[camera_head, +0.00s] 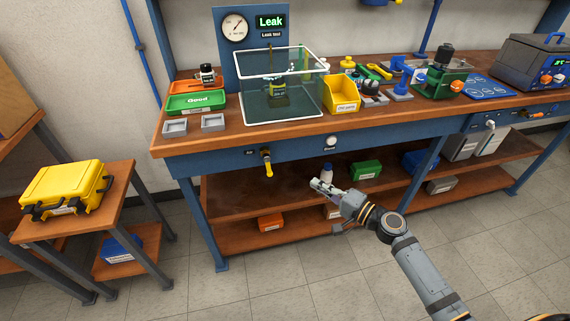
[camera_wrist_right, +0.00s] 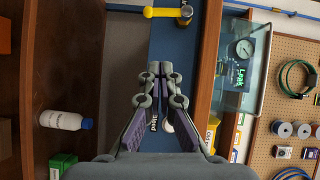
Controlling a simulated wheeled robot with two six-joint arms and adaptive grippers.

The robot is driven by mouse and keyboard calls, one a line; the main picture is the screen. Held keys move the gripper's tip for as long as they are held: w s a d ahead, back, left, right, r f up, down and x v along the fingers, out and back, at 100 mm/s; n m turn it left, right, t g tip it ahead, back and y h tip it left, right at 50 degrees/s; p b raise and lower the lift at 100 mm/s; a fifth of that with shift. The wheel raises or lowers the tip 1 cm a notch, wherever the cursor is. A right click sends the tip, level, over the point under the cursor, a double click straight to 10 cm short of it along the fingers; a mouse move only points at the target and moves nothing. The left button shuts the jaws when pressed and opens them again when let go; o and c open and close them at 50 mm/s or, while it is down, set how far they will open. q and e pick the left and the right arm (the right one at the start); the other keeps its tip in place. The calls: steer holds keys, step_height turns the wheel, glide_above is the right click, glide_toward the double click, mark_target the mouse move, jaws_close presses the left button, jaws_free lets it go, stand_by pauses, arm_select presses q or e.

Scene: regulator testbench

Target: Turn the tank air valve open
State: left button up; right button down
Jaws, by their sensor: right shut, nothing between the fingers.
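The tank air valve (camera_head: 267,160) is on the blue front rail of the bench, below the water tank, with its yellow handle pointing down. In the right wrist view the yellow handle (camera_wrist_right: 163,12) lies at the top edge, apart from my fingers. My right gripper (camera_head: 318,184) is shut and empty, in front of the bench, to the right of and a little lower than the valve in the head view. It also shows in the wrist view (camera_wrist_right: 160,70), fingertips together. My left gripper is not in view.
A white Bleed knob (camera_head: 330,142) sits on the rail right of the valve. The clear tank (camera_head: 282,110) stands above, with the gauge and "Leak" display (camera_head: 270,22) behind. A white bottle (camera_head: 327,172) and several bins are on the shelf below. The rail between valve and knob is clear.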

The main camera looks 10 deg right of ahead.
mark_target(268, 167)
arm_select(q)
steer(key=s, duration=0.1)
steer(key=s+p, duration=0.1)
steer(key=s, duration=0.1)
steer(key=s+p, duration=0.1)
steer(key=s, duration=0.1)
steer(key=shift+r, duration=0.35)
arm_select(e)
steer(key=s+a+x, duration=0.1)
steer(key=a+x, duration=0.1)
steer(key=x, duration=1.1)
steer(key=shift+s+a+f, duration=0.15)
steer(key=shift+s+f, duration=0.1)
steer(key=shift+s, duration=0.15)
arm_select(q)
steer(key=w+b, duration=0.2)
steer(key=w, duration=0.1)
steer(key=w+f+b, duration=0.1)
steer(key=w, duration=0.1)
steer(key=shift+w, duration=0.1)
arm_select(e)
steer(key=shift+a+f+m+t+y, duration=0.15)
steer(key=shift+a+m+t+y, duration=0.15)
steer(key=shift+a+m, duration=0.3)
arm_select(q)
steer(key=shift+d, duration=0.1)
